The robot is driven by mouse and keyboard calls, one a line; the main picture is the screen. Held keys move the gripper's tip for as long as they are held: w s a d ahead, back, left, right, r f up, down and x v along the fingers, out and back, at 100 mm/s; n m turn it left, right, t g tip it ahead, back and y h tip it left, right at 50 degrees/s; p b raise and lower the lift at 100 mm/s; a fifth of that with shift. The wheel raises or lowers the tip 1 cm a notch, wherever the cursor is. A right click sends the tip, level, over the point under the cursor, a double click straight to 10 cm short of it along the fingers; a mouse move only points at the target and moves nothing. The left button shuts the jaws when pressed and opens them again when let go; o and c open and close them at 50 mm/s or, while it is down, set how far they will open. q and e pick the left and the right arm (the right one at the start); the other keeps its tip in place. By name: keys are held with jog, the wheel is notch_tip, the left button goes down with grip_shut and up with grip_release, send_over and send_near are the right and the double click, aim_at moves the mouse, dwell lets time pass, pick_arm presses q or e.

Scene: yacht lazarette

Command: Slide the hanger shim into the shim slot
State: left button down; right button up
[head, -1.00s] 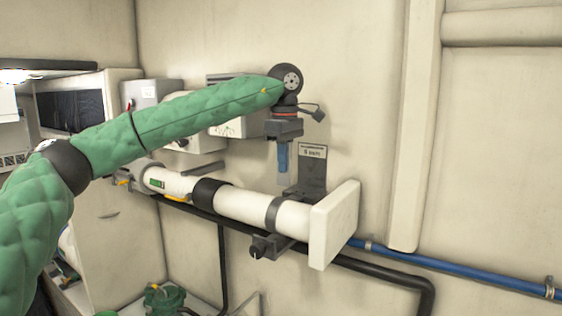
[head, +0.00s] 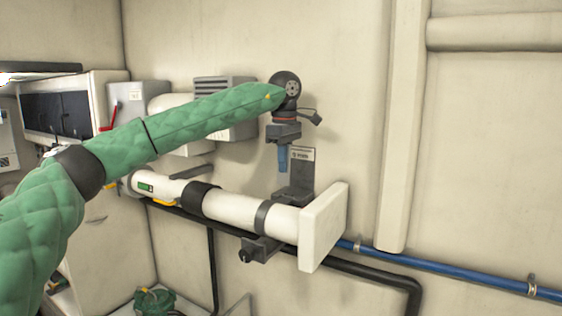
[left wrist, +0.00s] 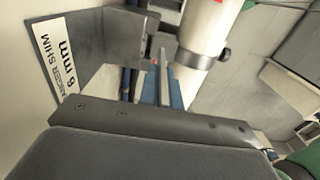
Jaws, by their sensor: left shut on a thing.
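My left gripper (head: 283,166) points down with blue fingers, just left of the dark wall bracket and above the white pipe in the head view. In the left wrist view the blue fingers (left wrist: 163,92) are shut on a thin grey strip, the hanger shim (left wrist: 162,78). The fingers mostly hide the shim in the head view. The dark bracket (head: 305,178) carries a label (left wrist: 61,70) reading "HANGER SHIM 6 mm". The bracket plate (left wrist: 108,38) stands beside the gripper, apparently apart from it. The slot opening cannot be made out. My right gripper is not in view.
The white pipe (head: 232,208) runs under the gripper and ends in a square white flange (head: 323,228). A dark clamp (head: 260,250) hangs below it. A black hose (head: 375,268) and blue hose (head: 450,273) run along the wall. Grey boxes are behind my arm.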

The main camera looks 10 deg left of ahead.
pick_arm(q)
jog(key=shift+w+d+p, duration=0.2)
jog(key=shift+w, duration=0.25)
jog(key=shift+w+d+p, duration=0.15)
jog(key=shift+w+d, duration=0.05)
jog(key=shift+w, duration=0.25)
jog(key=shift+w+f, duration=0.1)
jog(key=shift+w, duration=0.05)
jog(key=shift+f, duration=0.25)
jog(key=shift+f+b, duration=0.55)
jog(key=shift+b, duration=0.05)
jog(key=shift+f+b, duration=0.45)
jog(key=shift+f, duration=0.3)
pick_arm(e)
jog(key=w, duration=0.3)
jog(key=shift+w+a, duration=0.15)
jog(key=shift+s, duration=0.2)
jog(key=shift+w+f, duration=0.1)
